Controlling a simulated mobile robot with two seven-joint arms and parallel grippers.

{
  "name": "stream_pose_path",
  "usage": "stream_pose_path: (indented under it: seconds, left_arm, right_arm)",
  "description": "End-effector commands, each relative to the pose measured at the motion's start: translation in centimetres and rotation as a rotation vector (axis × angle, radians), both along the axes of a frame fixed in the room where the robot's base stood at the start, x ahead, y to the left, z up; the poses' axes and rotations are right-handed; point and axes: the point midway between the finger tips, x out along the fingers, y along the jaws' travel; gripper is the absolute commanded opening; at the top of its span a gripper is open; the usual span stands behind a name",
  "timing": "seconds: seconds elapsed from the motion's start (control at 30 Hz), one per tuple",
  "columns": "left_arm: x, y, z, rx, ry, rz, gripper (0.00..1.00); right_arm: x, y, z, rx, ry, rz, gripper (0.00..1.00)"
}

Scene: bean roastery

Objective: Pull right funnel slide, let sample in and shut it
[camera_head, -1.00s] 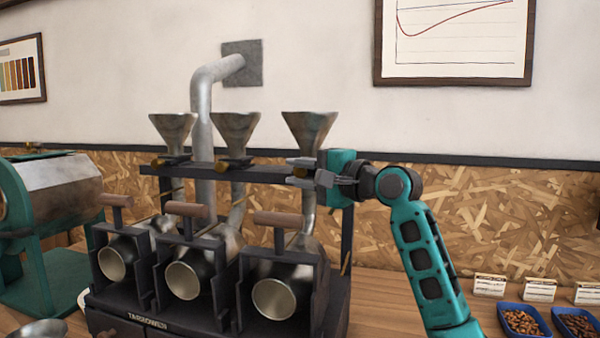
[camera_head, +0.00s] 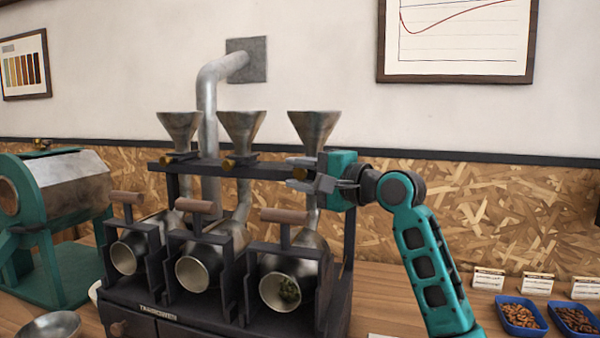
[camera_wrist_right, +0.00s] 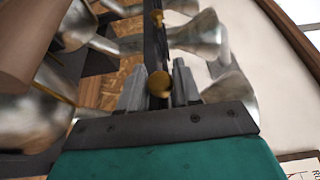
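The right funnel (camera_head: 313,126) stands on the dark rack, the rightmost of three metal funnels. My right gripper (camera_head: 298,173) is just below it, at its slide. In the right wrist view the round brass knob of the right slide (camera_wrist_right: 159,84) sits between the two fingers (camera_wrist_right: 160,88), which close on its sides. The slide plate is mostly hidden by the gripper. Below, the right roasting drum (camera_head: 268,292) has greenish beans (camera_head: 289,291) in its mouth. My left gripper is not in view.
The middle funnel (camera_head: 241,128) and left funnel (camera_head: 179,125) have their own brass knobs close by on the left. Wooden handles rise in front of the drums. Blue trays of beans (camera_head: 521,316) lie at the far right. A green roaster stands at left.

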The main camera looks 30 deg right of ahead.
Motion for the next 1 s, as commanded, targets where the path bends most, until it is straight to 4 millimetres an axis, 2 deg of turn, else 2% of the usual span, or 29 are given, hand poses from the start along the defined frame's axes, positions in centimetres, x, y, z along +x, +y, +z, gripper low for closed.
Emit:
stream_pose_path:
  seconds: [0.03, 0.17, 0.47, 0.57, 1.0]
  left_arm:
    - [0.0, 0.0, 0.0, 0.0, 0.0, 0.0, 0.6]
    - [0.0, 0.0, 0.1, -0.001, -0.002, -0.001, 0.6]
    - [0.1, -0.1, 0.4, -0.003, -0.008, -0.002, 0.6]
    - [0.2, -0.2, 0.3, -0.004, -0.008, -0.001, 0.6]
    - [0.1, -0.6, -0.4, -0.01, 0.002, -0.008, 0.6]
  right_arm:
    - [0.0, 0.0, 0.0, 0.0, 0.0, 0.0, 0.38]
    - [0.0, 0.0, 0.0, 0.0, 0.0, 0.0, 0.49]
    - [-0.4, -0.2, 0.0, 0.0, 0.0, -0.001, 0.49]
    - [-1.4, -0.5, -0.1, -0.001, -0.001, -0.002, 0.49]
    - [-10.1, -3.3, -0.1, -0.003, 0.001, -0.001, 0.49]
